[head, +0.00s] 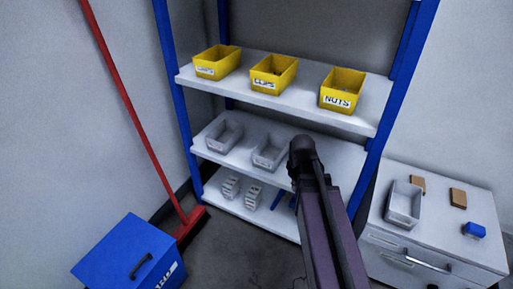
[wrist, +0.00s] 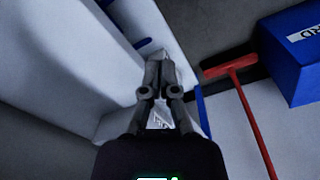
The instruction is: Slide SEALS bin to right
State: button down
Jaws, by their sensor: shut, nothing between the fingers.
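I cannot read the word SEALS on any bin. Three yellow bins stand on the upper shelf: the left bin (head: 217,61) has a label too blurred to read, the middle bin (head: 274,72) seems to read CLIPS, and the right bin (head: 342,90) reads NUTS. Two grey bins, a left one (head: 224,132) and a right one (head: 270,152), stand on the middle shelf with no readable label. My gripper (wrist: 158,60) is shut and empty in the wrist view, with pale shelf-like surfaces and the floor beyond it. In the head view my arm hides part of the middle shelf's right side; the fingers are not clear there.
The shelf rack has blue posts (head: 397,85). Small pale items (head: 231,187) lie on the bottom shelf. A drawer cabinet (head: 470,258) at right bears a grey tray (head: 403,205), brown blocks and a blue item. A red broom (head: 130,110) and blue box (head: 125,250) stand left.

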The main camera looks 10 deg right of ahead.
jog(key=w+d+n, duration=0.1)
jog(key=d+n, duration=0.4)
jog(key=d, duration=0.1)
jog(key=shift+w+d, duration=0.2)
jog(key=shift+d, duration=0.05)
jog(key=shift+d, duration=0.1)
